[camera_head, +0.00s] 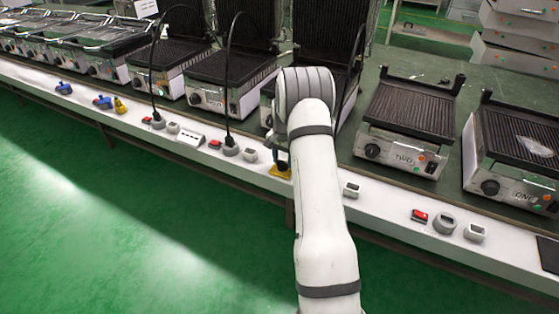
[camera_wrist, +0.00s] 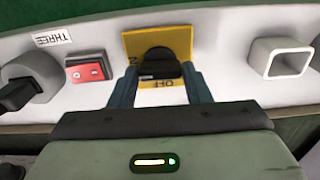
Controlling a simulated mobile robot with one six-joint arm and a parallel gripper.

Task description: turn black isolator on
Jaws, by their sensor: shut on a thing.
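The black isolator (camera_wrist: 158,63) is a black rotary knob on a yellow plate (camera_wrist: 180,42) fixed to the white panel. In the wrist view an upside-down "OFF" shows on the plate below the knob, and part of a marking shows at its left edge. The knob's grip bar lies across the picture. My gripper (camera_wrist: 160,80) has one finger at each end of the bar and is shut on it. In the head view the yellow plate (camera_head: 281,171) shows just left of my arm, which hides most of the gripper.
A red switch (camera_wrist: 88,69) and a grey socket with a black plug (camera_wrist: 32,82) are left of the isolator. An empty square white housing (camera_wrist: 280,58) is at right. Contact grills, one marked TWO (camera_head: 408,120), stand on the bench behind. The green floor in front is clear.

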